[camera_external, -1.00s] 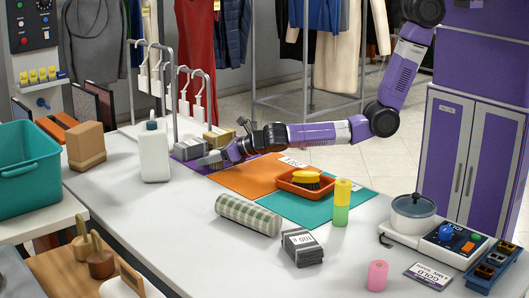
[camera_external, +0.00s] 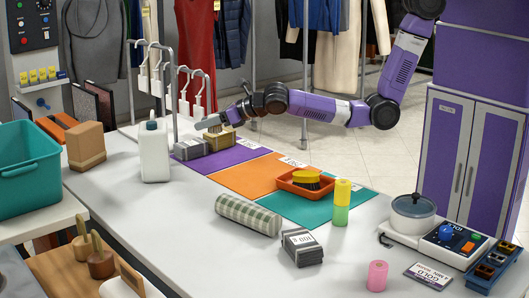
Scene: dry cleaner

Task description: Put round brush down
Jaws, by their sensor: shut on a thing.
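My gripper (camera_external: 208,123) is above the far left end of the worktop, over the purple mat (camera_external: 238,153). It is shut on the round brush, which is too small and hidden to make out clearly. A tan block-like thing (camera_external: 222,141) shows directly below and behind the gripper; whether they touch cannot be told. A grey box (camera_external: 189,150) stands beside it at the mat's left end. Another brush with a yellow back and dark bristles (camera_external: 307,179) sits in an orange tray (camera_external: 288,187) to the right.
An orange mat (camera_external: 245,176) and a teal mat (camera_external: 300,209) continue the row. A white bottle (camera_external: 154,156) and metal hanger stand (camera_external: 174,90) are left of the gripper.

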